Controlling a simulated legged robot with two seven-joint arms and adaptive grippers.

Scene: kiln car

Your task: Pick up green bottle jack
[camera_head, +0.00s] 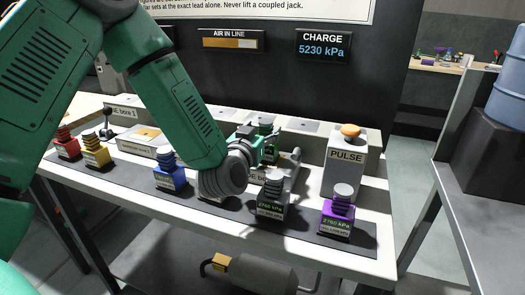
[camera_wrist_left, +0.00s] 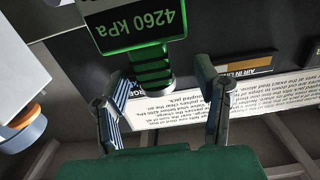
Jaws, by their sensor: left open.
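The green bottle jack (camera_wrist_left: 150,38) shows upside down in the wrist view, with a green-framed face reading 4260 kPa, green ribs and a grey cap. In the head view a small green part (camera_head: 268,150) shows behind my left wrist and seems to be this jack; the rest is hidden. My left gripper (camera_head: 271,143) is open. In the wrist view its two fingers (camera_wrist_left: 161,75) stand either side of the jack's ribbed upper part, with gaps on both sides. I cannot tell how far the fingertips reach along it. My right gripper is not in view.
Red (camera_head: 66,146), yellow (camera_head: 96,152), blue (camera_head: 169,175), dark grey (camera_head: 271,204) and purple (camera_head: 337,214) jacks stand on the dark bench strip. The grey one is close in front of my gripper. A PULSE box (camera_head: 344,170) with an orange knob stands to the right.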

